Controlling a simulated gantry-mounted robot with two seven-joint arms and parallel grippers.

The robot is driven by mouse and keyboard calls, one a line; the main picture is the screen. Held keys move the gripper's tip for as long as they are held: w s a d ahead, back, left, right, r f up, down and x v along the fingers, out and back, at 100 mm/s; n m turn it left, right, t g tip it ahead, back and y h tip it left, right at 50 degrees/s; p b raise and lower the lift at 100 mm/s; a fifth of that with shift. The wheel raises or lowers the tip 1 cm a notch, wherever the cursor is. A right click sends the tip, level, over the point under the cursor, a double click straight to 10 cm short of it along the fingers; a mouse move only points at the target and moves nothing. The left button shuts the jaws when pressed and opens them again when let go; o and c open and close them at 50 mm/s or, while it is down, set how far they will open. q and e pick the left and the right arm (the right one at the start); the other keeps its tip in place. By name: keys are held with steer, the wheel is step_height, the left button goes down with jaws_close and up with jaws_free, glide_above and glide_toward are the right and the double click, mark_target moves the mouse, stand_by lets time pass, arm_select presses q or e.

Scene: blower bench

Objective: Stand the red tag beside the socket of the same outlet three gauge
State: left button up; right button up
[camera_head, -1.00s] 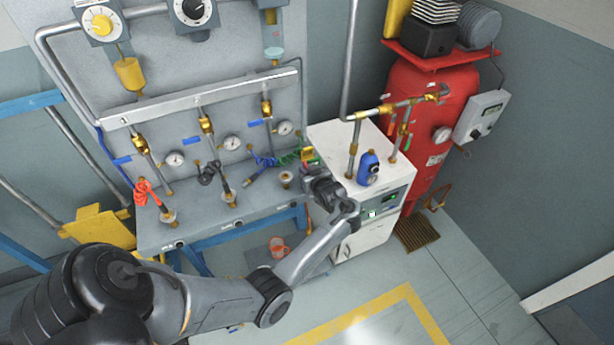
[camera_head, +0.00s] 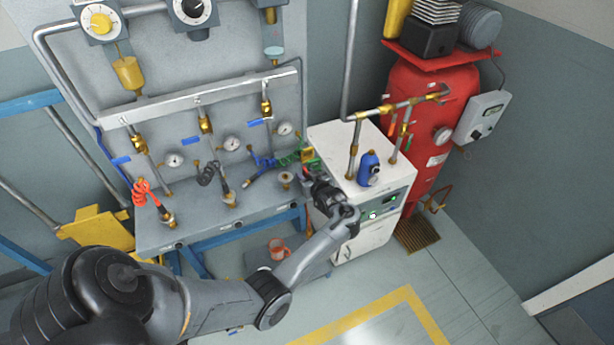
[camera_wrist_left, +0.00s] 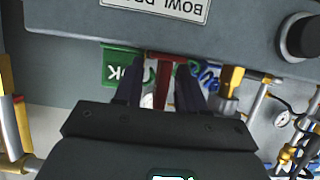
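My left gripper (camera_head: 308,175) is at the right end of the bench, beside the white cabinet. In the left wrist view its two dark fingers (camera_wrist_left: 160,92) are apart, with a red piece, seemingly the red tag (camera_wrist_left: 163,80), between them and gaps at its sides. A green tag marked OK (camera_wrist_left: 122,68) hangs next to the left finger. The rightmost gauge (camera_head: 285,129) is on the panel, above a brass socket (camera_head: 286,178) on the bench. My right gripper is out of view.
A blue hose (camera_head: 263,162) hangs near the gripper. A blue bottle (camera_head: 368,168) stands on the white cabinet (camera_head: 330,140). The red tank (camera_head: 420,110) is behind. Floor in front is open.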

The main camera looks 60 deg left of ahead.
arm_select(q)
steer(key=shift+r, duration=0.1)
steer(key=shift+r, duration=0.25)
steer(key=s+d+r+m+t+h+p, duration=0.1)
steer(key=s+d+m+t+h, duration=0.35)
steer(key=d, duration=0.85)
steer(key=s+d+m+t+h+p, duration=0.1)
steer(key=d+m+t+h+p, duration=0.1)
steer(key=d+m+h, duration=0.75)
steer(key=s+d+r+m+g, duration=0.1)
steer(key=s+d+m+g, duration=0.3)
steer(key=s+d, duration=1)
steer(key=s, duration=0.3)
steer(key=shift+s+d+r+m, duration=0.25)
steer(key=shift+s+r+m, duration=0.05)
steer(key=shift+s+r, duration=0.1)
steer(key=shift+w+r+g, duration=0.1)
steer(key=shift+g, duration=0.15)
